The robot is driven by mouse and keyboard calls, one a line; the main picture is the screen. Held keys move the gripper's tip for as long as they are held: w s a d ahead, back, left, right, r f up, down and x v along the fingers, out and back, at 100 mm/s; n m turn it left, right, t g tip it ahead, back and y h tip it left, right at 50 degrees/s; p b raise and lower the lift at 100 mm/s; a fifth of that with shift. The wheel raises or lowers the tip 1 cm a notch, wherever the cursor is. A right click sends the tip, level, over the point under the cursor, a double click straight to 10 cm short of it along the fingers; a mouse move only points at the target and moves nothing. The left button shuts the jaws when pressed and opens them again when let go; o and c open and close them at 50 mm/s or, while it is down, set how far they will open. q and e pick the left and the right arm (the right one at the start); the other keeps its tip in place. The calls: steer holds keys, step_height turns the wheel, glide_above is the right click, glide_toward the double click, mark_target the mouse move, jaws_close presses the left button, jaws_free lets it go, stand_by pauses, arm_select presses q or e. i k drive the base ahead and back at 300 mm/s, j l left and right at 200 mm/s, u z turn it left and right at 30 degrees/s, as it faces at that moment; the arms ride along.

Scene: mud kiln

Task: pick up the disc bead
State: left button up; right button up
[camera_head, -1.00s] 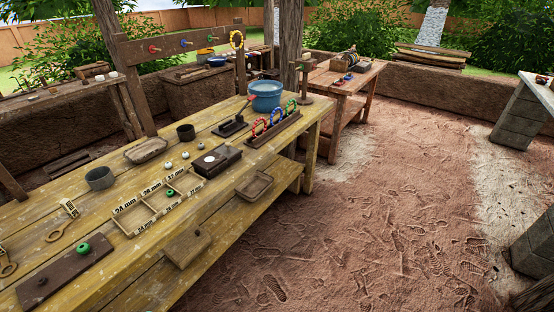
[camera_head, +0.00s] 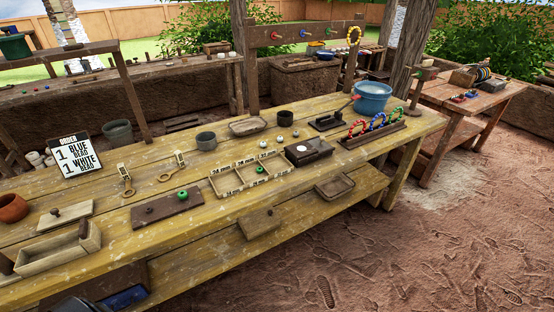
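I cannot tell for sure which bead is the disc bead. A round green bead (camera_head: 183,195) sits on a dark wooden board (camera_head: 152,211) on the long yellow workbench. Another green bead (camera_head: 259,170) lies in the divided wooden tray (camera_head: 233,189) with size labels. Several small white beads, one of them here (camera_head: 279,138), sit on the bench behind that tray. A dark block with a round white piece (camera_head: 299,149) on top stands at the tray's right. Neither of my grippers shows in the head view.
An order sign (camera_head: 78,155) reads 1 blue bead, 1 white bead. A rack of coloured bead rings (camera_head: 379,137) and a blue basin (camera_head: 371,97) stand at the bench's right end. Open dirt floor lies right.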

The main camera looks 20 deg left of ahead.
mark_target(182, 194)
steer(key=u, duration=1.65)
